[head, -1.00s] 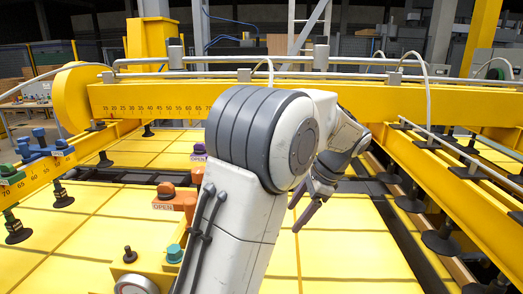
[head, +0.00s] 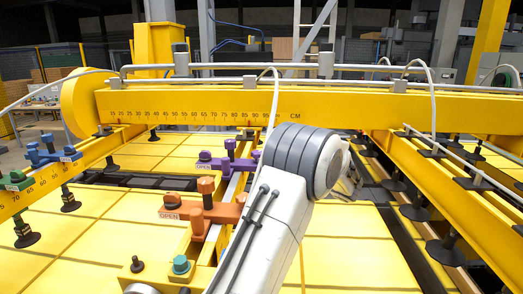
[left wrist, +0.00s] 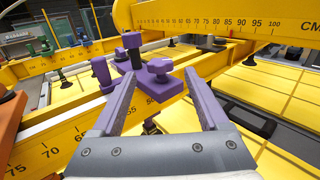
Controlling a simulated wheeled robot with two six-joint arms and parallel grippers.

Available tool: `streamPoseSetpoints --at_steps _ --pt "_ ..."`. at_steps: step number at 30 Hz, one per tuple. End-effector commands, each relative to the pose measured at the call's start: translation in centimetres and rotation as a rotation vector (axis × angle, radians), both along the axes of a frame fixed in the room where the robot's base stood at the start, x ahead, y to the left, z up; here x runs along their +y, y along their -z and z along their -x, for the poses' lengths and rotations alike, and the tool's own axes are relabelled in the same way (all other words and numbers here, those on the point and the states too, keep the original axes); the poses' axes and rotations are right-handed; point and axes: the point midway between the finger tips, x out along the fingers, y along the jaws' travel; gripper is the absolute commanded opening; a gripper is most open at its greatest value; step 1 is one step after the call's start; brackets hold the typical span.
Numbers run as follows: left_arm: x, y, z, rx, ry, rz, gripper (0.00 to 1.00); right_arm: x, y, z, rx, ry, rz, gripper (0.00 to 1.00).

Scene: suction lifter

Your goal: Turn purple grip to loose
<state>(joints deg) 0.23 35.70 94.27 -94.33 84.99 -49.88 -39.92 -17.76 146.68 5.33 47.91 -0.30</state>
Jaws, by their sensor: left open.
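The purple grip (head: 228,162) is a clamp-like part with upright knobs on the yellow beam, beyond the orange one, with a small OPEN label by its left knob. It also shows large in the left wrist view (left wrist: 152,84), with a tall knob, a knob at its left end and a lobed knob on top. My left gripper (left wrist: 160,75) is open, its two purplish fingers pointing at the grip from the near side. The grip's body lies ahead of and between the fingertips; contact cannot be told. In the head view my arm hides this gripper. My right gripper is not in view.
An orange grip (head: 203,211) with an OPEN label and a teal knob (head: 181,265) sit nearer on the same beam. Blue (head: 48,153) and green (head: 15,181) grips stand on the left beam. A yellow scaled crossbeam (head: 300,105) spans behind. Yellow panels lie below.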

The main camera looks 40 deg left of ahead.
Motion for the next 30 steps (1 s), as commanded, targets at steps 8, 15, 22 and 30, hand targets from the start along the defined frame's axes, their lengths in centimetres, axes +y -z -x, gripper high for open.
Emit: streamPoseSetpoints --at_steps 8,15,22,30 --pt "4.3 -0.2 -0.4 0.001 -0.002 0.001 0.78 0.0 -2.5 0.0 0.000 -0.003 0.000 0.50" --pt "5.3 0.0 -0.6 0.000 0.001 0.001 0.78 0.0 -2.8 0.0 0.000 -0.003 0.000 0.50" --pt "5.3 0.1 -0.6 -0.001 0.001 0.001 0.58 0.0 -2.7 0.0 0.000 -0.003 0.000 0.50" --pt "5.2 0.0 -0.6 -0.001 -0.003 0.001 0.00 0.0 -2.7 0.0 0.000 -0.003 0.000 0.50"
